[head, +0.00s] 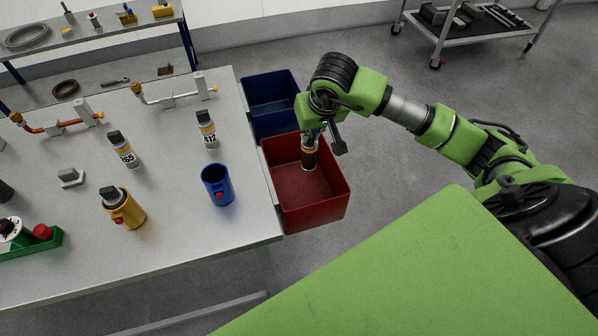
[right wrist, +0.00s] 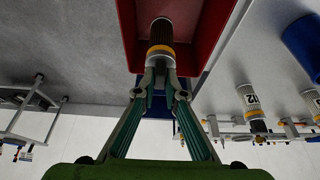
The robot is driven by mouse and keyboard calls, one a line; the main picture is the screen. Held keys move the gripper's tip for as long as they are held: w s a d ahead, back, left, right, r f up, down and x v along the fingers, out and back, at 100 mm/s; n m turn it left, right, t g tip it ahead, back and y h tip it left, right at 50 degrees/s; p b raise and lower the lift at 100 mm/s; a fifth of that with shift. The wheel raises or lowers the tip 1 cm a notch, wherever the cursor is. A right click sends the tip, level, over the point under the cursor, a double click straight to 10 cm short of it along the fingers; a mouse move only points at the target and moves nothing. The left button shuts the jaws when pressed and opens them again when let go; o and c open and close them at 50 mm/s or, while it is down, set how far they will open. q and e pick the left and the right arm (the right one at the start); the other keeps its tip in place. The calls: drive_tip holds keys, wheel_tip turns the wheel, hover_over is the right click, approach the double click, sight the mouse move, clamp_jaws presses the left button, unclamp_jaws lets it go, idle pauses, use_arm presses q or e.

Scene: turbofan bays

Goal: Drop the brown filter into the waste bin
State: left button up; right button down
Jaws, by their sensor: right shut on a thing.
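The brown filter (head: 309,158) hangs upright from my right gripper (head: 314,133), over the red bin (head: 327,211) beside the table's right end. In the right wrist view the two fingers of my right gripper (right wrist: 160,72) are shut on the filter's end. The brown filter (right wrist: 160,34) shows there with a yellow-orange band, in front of the red bin (right wrist: 208,62). The filter's lower end appears within the bin's opening; its exact height above the floor of the bin cannot be told. My left gripper is not in view.
A dark blue bin (head: 270,98) stands behind the red one. The table (head: 170,235) holds a blue cup (head: 217,186), a yellow cup (head: 128,211), two numbered canisters, labelled 412 (head: 206,129) and 55 (head: 124,149), and pipe fittings. A cart (head: 470,32) stands far right.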

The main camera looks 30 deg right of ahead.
drive_tip(key=shift+f+b, duration=0.6)
drive_tip(key=shift+f, duration=1.15)
drive_tip(key=c, duration=2)
unclamp_jaws()
drive_tip(key=v, duration=1.2)
